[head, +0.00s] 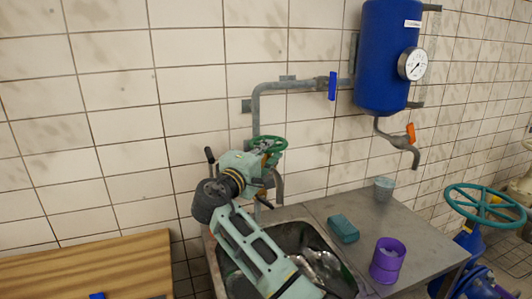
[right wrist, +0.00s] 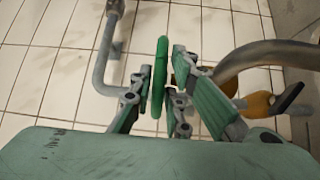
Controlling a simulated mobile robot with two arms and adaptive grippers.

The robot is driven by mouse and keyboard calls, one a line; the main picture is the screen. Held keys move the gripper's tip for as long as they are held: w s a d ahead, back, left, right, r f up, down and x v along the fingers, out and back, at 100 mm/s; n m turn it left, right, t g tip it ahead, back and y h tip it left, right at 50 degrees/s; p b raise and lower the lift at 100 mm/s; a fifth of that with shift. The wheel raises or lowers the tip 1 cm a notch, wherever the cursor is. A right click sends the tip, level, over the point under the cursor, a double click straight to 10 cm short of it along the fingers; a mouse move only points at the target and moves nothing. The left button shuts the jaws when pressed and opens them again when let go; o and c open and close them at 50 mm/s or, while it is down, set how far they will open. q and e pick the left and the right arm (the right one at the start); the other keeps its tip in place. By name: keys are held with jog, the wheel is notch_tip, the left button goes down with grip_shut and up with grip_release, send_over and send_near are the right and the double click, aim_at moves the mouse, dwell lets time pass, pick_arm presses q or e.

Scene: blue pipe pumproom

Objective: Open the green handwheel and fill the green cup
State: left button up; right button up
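The green handwheel (head: 270,144) sits on the wall pipe above the left end of the sink, and shows nearly edge-on in the right wrist view (right wrist: 160,80). My right gripper (head: 262,168) is at the handwheel. In the right wrist view the rim stands between its two fingers, close to both; whether they press on it I cannot tell. A small grey-green cup (head: 384,188) stands upright at the back of the metal counter. A purple cup (head: 388,260) stands nearer the front. My left gripper is not in view.
The sink basin (head: 322,240) lies below my right arm. A teal block (head: 343,228) lies on the counter (head: 352,204). A blue tank (head: 385,60) with a gauge and orange-levered spout (head: 404,141) hangs above. A larger teal handwheel (head: 484,203) is at right. A wooden table (head: 95,270) is at left.

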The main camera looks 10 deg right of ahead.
jog(key=o, duration=0.3)
jog(key=shift+a+r, duration=0.1)
jog(key=shift+r, duration=0.15)
jog(key=shift+f, duration=0.1)
jog(key=shift+s+a+f, duration=0.1)
jog(key=v, duration=0.7)
jog(key=shift+s, duration=0.15)
jog(key=shift+a, duration=0.1)
